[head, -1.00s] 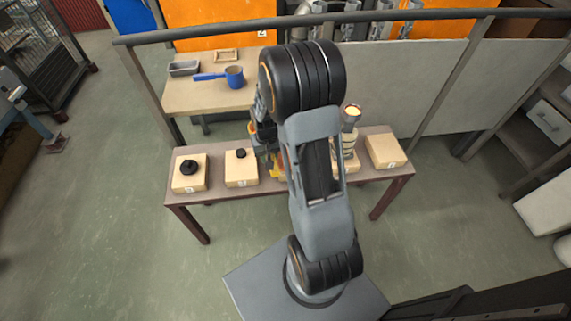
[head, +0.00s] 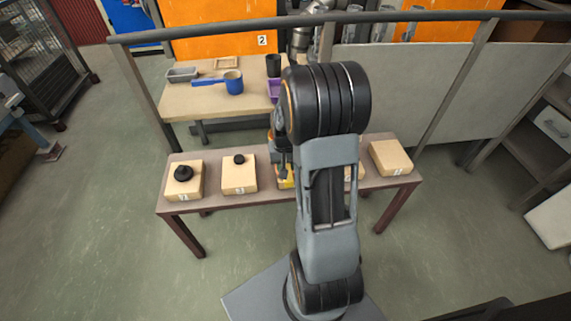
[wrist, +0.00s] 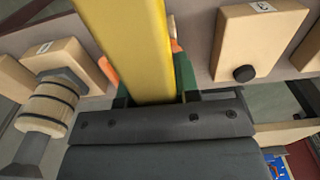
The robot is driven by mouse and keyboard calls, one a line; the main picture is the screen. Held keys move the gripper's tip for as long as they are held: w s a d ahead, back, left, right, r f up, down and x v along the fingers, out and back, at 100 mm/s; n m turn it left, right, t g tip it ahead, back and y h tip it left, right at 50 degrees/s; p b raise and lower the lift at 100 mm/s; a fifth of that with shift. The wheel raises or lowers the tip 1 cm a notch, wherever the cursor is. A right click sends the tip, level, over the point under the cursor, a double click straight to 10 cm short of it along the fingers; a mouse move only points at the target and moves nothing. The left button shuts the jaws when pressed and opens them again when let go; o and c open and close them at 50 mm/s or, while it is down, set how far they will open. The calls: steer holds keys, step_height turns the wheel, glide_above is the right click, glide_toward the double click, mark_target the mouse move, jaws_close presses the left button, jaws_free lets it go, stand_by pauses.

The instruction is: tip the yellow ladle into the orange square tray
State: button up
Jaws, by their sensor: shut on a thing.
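My gripper (wrist: 150,97) is shut on the yellow ladle (wrist: 125,45), whose broad yellow part runs up out of the wrist view between the fingers. The ladle's bowl is not clearly visible, so I cannot tell its tilt or contents. In the head view my arm covers most of the gripper, and a small yellow patch (head: 286,183) shows beside it, low over the bench. I cannot make out the orange square tray for certain. Small orange bits show beside the yellow part in the wrist view, but I cannot tell what they belong to.
The front bench (head: 213,200) carries several pale blocks, two with black knobs (head: 183,173). A ringed post (wrist: 45,107) shows in the wrist view. A rail crosses between.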

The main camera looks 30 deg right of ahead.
steer(key=shift+w+a+f+t+y+b, duration=0.15)
steer(key=shift+f+y+b, duration=0.3)
steer(key=shift+b, duration=0.45)
steer(key=shift+a+f+t+y+b, duration=0.1)
steer(key=shift+f+t+y+b, duration=0.25)
steer(key=shift+b, duration=0.5)
steer(key=t+y+b, duration=0.1)
steer(key=y+b, duration=0.2)
steer(key=t+y+b, duration=0.1)
steer(key=y+b, duration=0.1)
steer(key=t+y+b, duration=0.2)
steer(key=y+b, duration=0.1)
steer(key=shift+w+a+r+y+b, duration=0.2)
steer(key=shift+a+r+y+b, duration=0.1)
steer(key=shift+a, duration=0.1)
steer(key=shift+s+d+r+t+y+b, duration=0.1)
steer(key=shift+r+t+y+b, duration=0.3)
steer(key=shift+y, duration=0.4)
stand_by(0.4)
